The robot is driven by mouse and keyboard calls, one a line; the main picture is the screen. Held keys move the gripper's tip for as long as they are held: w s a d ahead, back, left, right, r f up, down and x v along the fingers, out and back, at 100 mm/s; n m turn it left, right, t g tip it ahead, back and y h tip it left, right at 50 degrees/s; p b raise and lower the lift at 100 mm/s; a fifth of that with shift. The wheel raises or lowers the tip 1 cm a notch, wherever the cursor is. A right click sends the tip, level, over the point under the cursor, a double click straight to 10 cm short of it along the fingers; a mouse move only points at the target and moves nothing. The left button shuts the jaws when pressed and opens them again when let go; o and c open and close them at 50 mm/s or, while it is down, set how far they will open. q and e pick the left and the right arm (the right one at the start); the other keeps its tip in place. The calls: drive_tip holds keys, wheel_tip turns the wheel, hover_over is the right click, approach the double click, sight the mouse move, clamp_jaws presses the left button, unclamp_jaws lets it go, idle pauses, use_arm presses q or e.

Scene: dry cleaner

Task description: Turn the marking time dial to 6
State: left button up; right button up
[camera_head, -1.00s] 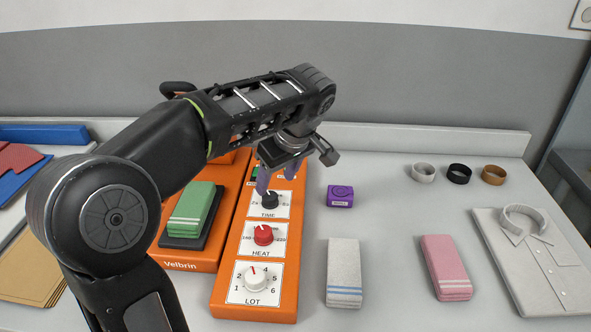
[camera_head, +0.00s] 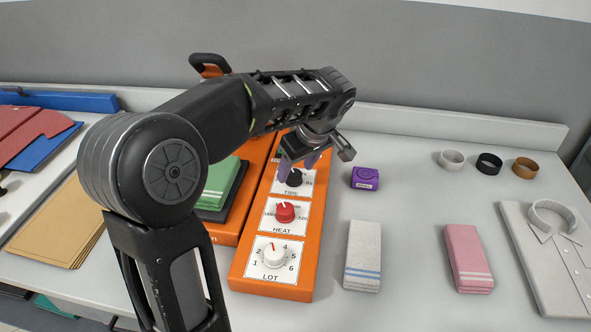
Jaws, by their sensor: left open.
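The orange control panel (camera_head: 238,270) holds three dials in a column. The black TIME dial (camera_head: 294,178) is farthest from me, the red HEAT dial (camera_head: 285,212) is in the middle, and the white LOT dial (camera_head: 273,254) is nearest. My left gripper (camera_head: 298,167) points down at the TIME dial with its fingers open, one at each side of the dial's far part. I cannot tell whether they touch it. The arm and gripper hide the panel's far end and part of the TIME scale. My right gripper is not in view.
White (camera_head: 362,258) and pink (camera_head: 467,260) folded cloths, a folded shirt (camera_head: 545,262) and three rings (camera_head: 488,163) lie farther right. A green cloth (camera_head: 219,184) rests left of the panel.

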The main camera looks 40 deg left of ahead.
use_arm(q)
drive_tip(key=shift+x, duration=0.8)
clamp_jaws()
